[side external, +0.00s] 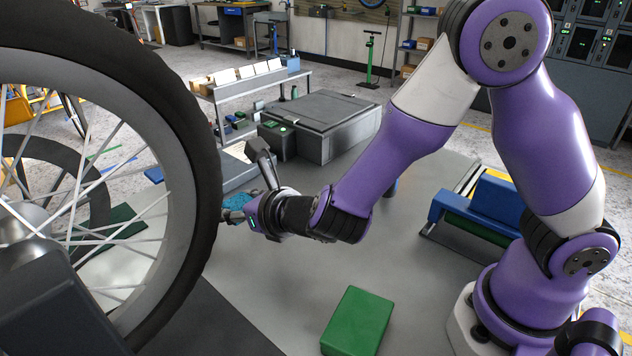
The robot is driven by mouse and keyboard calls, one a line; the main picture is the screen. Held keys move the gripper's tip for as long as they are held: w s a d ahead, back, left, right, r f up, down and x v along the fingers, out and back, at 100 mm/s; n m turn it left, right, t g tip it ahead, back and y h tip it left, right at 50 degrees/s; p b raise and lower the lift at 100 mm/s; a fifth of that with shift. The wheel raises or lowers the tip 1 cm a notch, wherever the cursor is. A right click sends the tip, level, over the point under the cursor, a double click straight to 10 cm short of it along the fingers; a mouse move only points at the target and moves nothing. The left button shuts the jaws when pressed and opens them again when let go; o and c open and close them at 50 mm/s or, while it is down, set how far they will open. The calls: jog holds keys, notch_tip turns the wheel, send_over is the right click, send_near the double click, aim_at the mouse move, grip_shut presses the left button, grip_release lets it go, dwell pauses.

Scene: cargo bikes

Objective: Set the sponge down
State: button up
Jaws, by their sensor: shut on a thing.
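The sponge (236,201) shows as a small blue-teal patch between the large wheel's tyre and my gripper. My gripper (240,208) is shut on it and points left, close beside the tyre. The gripper's body and the tyre hide part of the sponge and the fingertips. I cannot tell whether the sponge touches the tyre or the surface behind it.
A large spoked wheel (205,150) fills the left side. A green block (358,322) lies on the grey table (290,290) at the front. A blue holder (485,205) stands at right and a grey box (325,125) at the back. Grey table is clear left of the green block.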

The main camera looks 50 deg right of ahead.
jog(key=s+d+r+m+g+h, duration=0.15)
jog(key=d+m+g+h, duration=0.25)
jog(key=d+m+h, duration=0.7)
jog(key=w+d+f, duration=0.1)
jog(key=d, duration=0.3)
jog(key=w+d+f+n+y, duration=0.1)
jog(key=d+f, duration=0.1)
jog(key=d, duration=0.2)
jog(key=w+d+f+n, duration=0.1)
jog(key=d+f, duration=0.1)
jog(key=d, duration=0.2)
jog(key=shift+f, duration=0.15)
jog(key=shift+w+d+f, duration=0.15)
jog(key=shift+d+f, duration=0.05)
jog(key=shift+d, duration=0.15)
jog(key=shift+d+f+y, duration=0.1)
jog(key=shift+f+y, duration=0.2)
jog(key=shift+f, duration=1.75)
jog(key=o, duration=0.8)
jog(key=shift+f, duration=0.15)
